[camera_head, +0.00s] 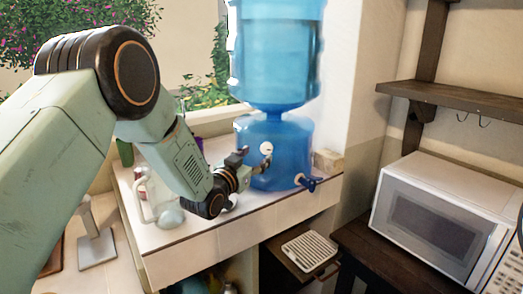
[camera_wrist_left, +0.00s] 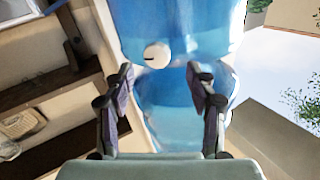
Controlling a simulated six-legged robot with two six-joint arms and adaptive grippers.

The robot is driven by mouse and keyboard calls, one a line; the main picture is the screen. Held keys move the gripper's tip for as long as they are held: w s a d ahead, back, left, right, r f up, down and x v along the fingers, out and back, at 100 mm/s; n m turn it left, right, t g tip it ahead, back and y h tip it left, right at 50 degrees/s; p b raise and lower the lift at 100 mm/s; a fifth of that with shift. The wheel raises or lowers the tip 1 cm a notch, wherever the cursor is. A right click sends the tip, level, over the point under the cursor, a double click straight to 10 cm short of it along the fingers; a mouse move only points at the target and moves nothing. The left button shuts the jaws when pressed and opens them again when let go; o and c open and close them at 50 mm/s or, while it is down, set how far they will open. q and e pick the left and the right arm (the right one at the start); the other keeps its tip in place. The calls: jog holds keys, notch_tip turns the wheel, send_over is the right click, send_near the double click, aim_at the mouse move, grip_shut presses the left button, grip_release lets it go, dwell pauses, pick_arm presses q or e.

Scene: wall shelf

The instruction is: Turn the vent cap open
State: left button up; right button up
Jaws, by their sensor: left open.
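The vent cap (camera_head: 266,148) is a small white round knob on the front of the blue water container (camera_head: 290,135). In the left wrist view the vent cap (camera_wrist_left: 157,55) shows between and just beyond the fingertips, with a small dark mark on its face. My left gripper (camera_head: 256,161) is in front of the container, close to the cap. In the left wrist view its two fingers (camera_wrist_left: 160,76) are spread apart with nothing between them; I cannot tell whether either touches the container. My right gripper is not in view.
The container stands on a white counter (camera_head: 215,228), with a dark blue tap (camera_head: 309,183) low on its right. A glass jug (camera_head: 165,212) stands to the left of the gripper. A microwave (camera_head: 440,220) and a wall shelf (camera_head: 465,97) are at the right.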

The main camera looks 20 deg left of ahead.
aim_at(265, 150)
pick_arm(q)
jog(key=w, duration=0.2)
jog(key=w+d, duration=0.1)
jog(key=shift+w+d, duration=0.15)
jog(key=shift+w, duration=0.25)
jog(key=shift+w+a, duration=0.2)
jog(key=shift+w, duration=0.1)
jog(key=shift+d, duration=0.2)
jog(key=c, duration=0.4)
jog(key=shift+a, duration=0.15)
jog(key=c, duration=0.5)
jog(key=shift+c, duration=1.2)
